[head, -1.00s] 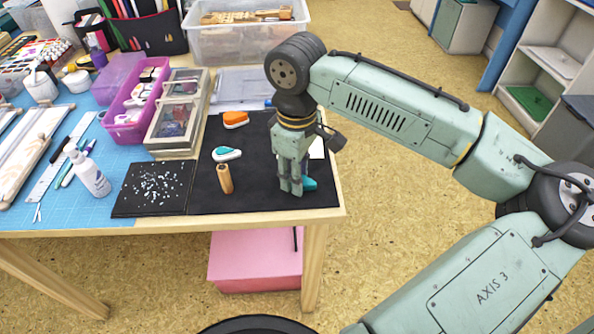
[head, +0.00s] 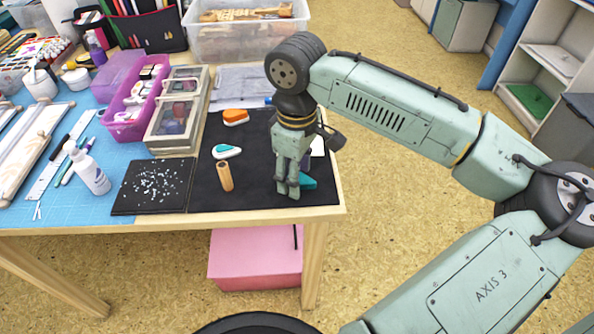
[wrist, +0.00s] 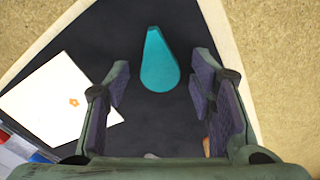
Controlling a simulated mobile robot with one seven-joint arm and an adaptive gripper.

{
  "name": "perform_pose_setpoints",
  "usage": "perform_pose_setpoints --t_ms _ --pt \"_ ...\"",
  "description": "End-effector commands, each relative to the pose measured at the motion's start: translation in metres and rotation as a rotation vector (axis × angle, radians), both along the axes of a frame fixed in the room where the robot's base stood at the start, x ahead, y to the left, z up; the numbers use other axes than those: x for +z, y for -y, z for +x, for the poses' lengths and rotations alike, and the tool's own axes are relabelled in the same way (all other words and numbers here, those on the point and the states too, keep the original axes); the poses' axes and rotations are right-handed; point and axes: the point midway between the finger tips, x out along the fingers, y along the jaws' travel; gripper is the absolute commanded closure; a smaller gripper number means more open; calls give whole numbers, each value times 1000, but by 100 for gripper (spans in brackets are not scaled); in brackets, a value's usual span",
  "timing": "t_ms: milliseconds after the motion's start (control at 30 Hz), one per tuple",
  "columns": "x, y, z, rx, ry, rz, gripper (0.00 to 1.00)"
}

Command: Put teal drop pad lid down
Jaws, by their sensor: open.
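The teal drop-shaped lid (wrist: 159,62) lies on the black mat, its pointed end away from my gripper in the wrist view. In the head view it shows partly behind my fingers (head: 308,183). My gripper (head: 288,187) is open and low over the mat's right part. In the wrist view its fingers (wrist: 160,95) are spread apart, with the lid beyond and between their tips, not gripped. A white drop-shaped pad with a teal top (head: 227,152) lies left of my gripper on the mat.
An orange drop pad (head: 235,117) lies farther back. A white card (wrist: 62,100) lies left of the lid in the wrist view. The table's right edge is close to the lid.

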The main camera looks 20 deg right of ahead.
Motion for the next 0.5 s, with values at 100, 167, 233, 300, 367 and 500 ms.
perform_pose_setpoints --t_ms 100,167,233,300,367,500 --pt "8 0 1 0 1 -1 50" --pt "16 0 1 0 3 -2 50" --pt "30 0 1 0 4 1 50" --pt "46 0 1 0 4 1 50" --pt "59 0 1 -1 4 1 50" --pt "88 -1 1 1 2 1 50"
